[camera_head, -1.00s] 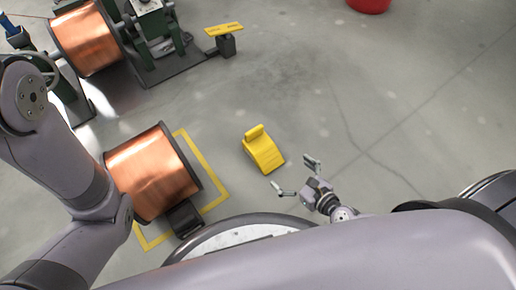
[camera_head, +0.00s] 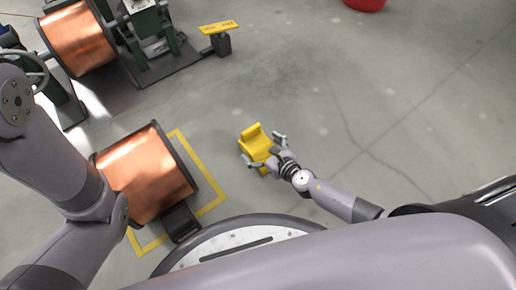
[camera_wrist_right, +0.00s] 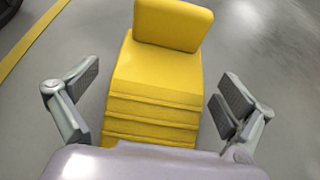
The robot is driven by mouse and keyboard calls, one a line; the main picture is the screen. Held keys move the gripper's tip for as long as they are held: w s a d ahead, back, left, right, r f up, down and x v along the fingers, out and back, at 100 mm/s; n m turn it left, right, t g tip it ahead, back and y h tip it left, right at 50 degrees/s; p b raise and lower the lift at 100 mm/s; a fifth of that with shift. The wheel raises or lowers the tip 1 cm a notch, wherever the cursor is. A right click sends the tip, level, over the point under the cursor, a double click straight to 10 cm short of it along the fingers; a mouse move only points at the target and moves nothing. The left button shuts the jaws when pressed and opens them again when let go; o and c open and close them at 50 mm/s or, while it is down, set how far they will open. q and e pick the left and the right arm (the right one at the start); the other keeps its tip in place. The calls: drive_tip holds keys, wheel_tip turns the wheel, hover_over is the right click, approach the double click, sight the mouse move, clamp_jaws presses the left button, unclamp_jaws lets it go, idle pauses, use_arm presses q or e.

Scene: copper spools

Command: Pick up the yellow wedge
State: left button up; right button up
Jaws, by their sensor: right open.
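The yellow wedge (camera_head: 254,146) lies on the grey floor, right of the copper spool in the head view. It has a ribbed slope and a raised block at its far end. In the right wrist view the wedge (camera_wrist_right: 155,85) fills the middle. My right gripper (camera_head: 265,151) is open, with one finger on each side of the wedge's near part. In the wrist view the right gripper (camera_wrist_right: 157,98) shows a gap between each finger and the wedge. My left arm is at the left of the head view; its gripper is not in view.
A copper spool (camera_head: 146,178) stands by a yellow floor line (camera_head: 203,172), with a dark block (camera_head: 181,222) against it. A machine with another spool (camera_head: 78,40) is at the back left, beside a yellow-topped pedal (camera_head: 219,30). A red bin (camera_head: 365,3) is far off. Floor to the right is clear.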

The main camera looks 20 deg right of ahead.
drive_tip(key=shift+x, duration=0.9)
drive_tip(key=shift+c, duration=0.3)
drive_tip(key=c, duration=1.6)
drive_tip(key=shift+c, duration=0.4)
drive_tip(key=shift+r, duration=0.15)
